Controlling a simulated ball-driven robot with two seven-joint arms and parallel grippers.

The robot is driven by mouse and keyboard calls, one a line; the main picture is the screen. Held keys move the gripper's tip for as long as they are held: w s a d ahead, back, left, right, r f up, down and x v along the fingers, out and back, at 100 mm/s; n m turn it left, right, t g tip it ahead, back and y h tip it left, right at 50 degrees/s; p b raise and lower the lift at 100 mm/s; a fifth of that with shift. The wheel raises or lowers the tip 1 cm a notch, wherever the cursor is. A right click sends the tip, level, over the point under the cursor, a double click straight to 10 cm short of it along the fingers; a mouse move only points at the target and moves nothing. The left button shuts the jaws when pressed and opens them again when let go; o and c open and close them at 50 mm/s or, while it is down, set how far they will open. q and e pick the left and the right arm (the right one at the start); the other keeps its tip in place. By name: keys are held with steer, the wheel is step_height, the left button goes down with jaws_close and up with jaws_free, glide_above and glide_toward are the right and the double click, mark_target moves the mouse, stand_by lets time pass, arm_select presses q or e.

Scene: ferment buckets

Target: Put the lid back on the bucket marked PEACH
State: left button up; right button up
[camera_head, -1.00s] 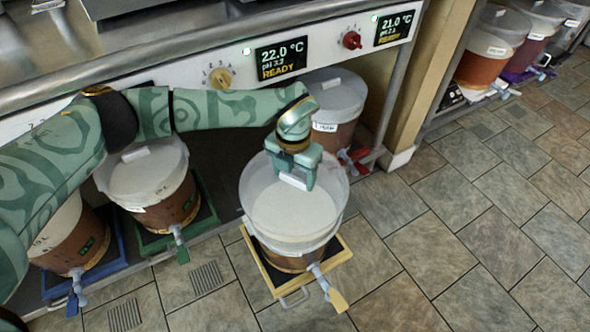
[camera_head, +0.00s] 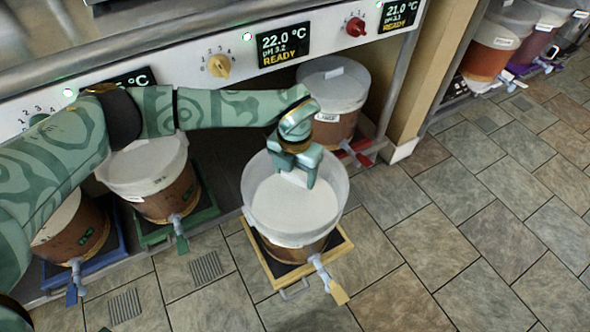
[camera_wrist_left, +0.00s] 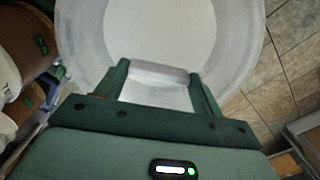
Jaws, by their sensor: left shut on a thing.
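My left gripper (camera_head: 298,181) is shut on a small pale handle block (camera_wrist_left: 157,85) above the front bucket (camera_head: 297,246). The block appears to belong to the lid; in the wrist view it sits between my two fingers. A pale round disc (camera_head: 292,210) shows inside the bucket's clear rim. I cannot tell whether this disc is the lid or the contents seen through it, or whether the lid touches the rim. The bucket holds brown liquid and stands on a yellow-edged tray. No PEACH marking is readable. My right gripper is not in view.
A bucket on a red tray (camera_head: 363,153) stands close behind, right of my gripper. Buckets on green (camera_head: 152,237) and blue trays (camera_head: 103,263) stand left. A panel with knobs and displays (camera_head: 235,50) runs behind. Tiled floor at right is clear.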

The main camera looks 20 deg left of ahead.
arm_select(q)
steer(key=shift+r+p, duration=0.15)
steer(key=shift+p, duration=0.45)
stand_by(0.7)
steer(key=shift+f, duration=0.2)
stand_by(1.0)
steer(key=shift+p, duration=0.55)
steer(key=o, duration=1.2)
steer(key=shift+o, duration=0.5)
